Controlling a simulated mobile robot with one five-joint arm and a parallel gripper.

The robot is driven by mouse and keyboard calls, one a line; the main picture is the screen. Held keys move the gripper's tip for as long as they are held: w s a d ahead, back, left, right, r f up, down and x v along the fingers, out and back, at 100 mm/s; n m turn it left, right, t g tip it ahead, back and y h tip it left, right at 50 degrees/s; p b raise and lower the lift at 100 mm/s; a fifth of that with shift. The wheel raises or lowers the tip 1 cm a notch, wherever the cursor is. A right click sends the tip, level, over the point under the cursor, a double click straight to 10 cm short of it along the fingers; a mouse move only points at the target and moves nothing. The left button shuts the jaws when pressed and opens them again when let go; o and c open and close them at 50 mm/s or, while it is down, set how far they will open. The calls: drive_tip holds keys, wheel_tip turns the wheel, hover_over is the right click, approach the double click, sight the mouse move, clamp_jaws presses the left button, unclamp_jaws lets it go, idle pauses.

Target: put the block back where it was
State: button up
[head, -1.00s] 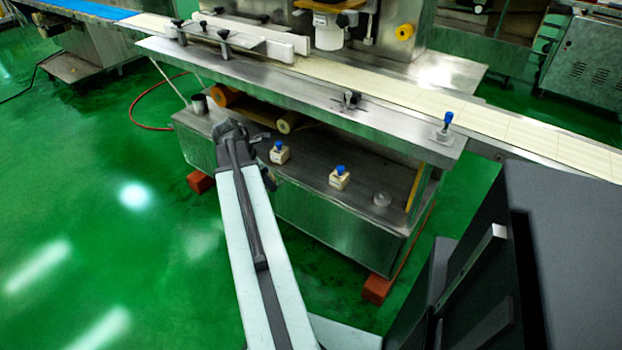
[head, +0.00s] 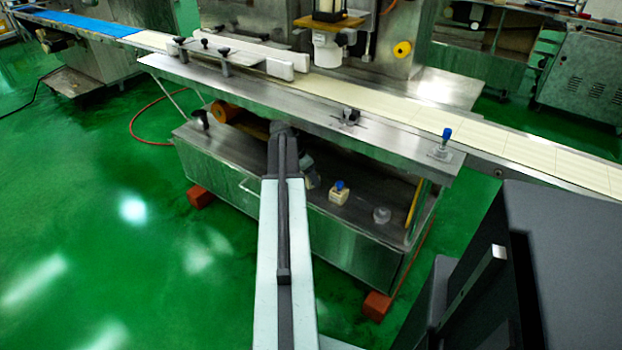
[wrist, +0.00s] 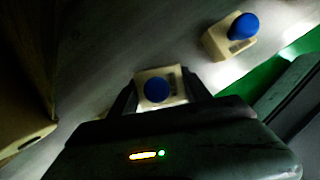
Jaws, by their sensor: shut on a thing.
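A cream block with a blue round knob (wrist: 177,79) sits between the two dark fingers of my gripper (wrist: 160,92) in the wrist view. The fingers are shut on it. In the head view my gripper (head: 307,170) is over the steel lower shelf (head: 362,181), left of a second cream block with a blue knob (head: 338,195). This second block also shows in the wrist view (wrist: 232,36), up and right of the held one. The held block is mostly hidden by my arm in the head view. I cannot tell whether it touches the shelf.
A clear round piece (head: 382,215) stands right of the second block. The steel upper ledge and conveyor (head: 400,130) run above the shelf. A blue-knobbed post (head: 444,145) stands on the ledge. Orange rollers (head: 230,112) lie at the left.

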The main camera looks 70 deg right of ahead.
drive_tip(key=shift+b+x, duration=0.95)
drive_tip(key=shift+x, duration=0.05)
drive_tip(key=shift+r, duration=0.15)
drive_tip(key=o, duration=1.6)
drive_tip(key=p+v, duration=0.3)
drive_tip(key=shift+r, duration=0.15)
drive_tip(key=w+a, duration=0.2)
drive_tip(key=a, duration=0.1)
drive_tip(key=w+a, duration=0.5)
drive_tip(key=a, duration=0.1)
drive_tip(key=shift+w+a, duration=0.2)
drive_tip(key=shift+a, duration=0.1)
